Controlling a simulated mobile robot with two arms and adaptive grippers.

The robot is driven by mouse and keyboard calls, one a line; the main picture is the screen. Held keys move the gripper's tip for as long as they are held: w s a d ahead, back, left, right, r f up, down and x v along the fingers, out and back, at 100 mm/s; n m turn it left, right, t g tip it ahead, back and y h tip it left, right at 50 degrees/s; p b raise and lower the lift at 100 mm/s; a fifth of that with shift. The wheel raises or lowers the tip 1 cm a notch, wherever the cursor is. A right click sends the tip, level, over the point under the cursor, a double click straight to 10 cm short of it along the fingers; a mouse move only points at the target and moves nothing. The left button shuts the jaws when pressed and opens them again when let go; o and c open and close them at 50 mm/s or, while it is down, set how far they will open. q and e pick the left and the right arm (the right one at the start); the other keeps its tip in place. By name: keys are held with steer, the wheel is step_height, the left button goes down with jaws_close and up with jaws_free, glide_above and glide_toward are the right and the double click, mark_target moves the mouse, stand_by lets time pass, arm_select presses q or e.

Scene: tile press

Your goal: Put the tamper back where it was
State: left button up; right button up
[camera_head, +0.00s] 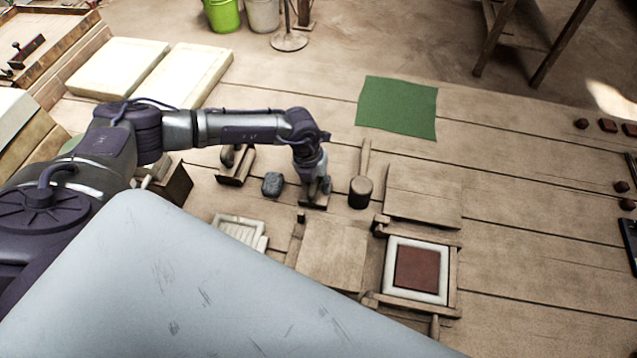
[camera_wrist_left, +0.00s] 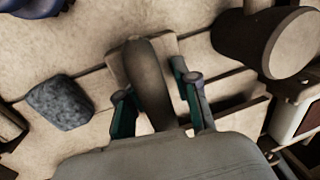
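The tamper is a dark rounded handle on a flat wooden block. In the head view its block (camera_head: 313,201) is low on the bench, partly hidden under my left gripper (camera_head: 318,183). In the left wrist view the tamper's handle (camera_wrist_left: 150,80) stands between the two teal-padded fingers of my left gripper (camera_wrist_left: 158,100). Narrow gaps show beside the handle, so the fingers look open around it rather than closed on it. My right gripper is in neither view.
A grey stone (camera_head: 272,184) lies left of the tamper and a wooden mallet (camera_head: 361,190) right of it. A wooden float (camera_head: 235,168) is farther left. A framed press with a red-brown tile (camera_head: 416,269) stands nearer right. A green cloth (camera_head: 397,107) lies behind.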

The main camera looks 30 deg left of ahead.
arm_select(q)
step_height(320, 180, up, 12)
steer(key=a+b, duration=0.2)
steer(key=shift+s, duration=0.35)
stand_by(0.3)
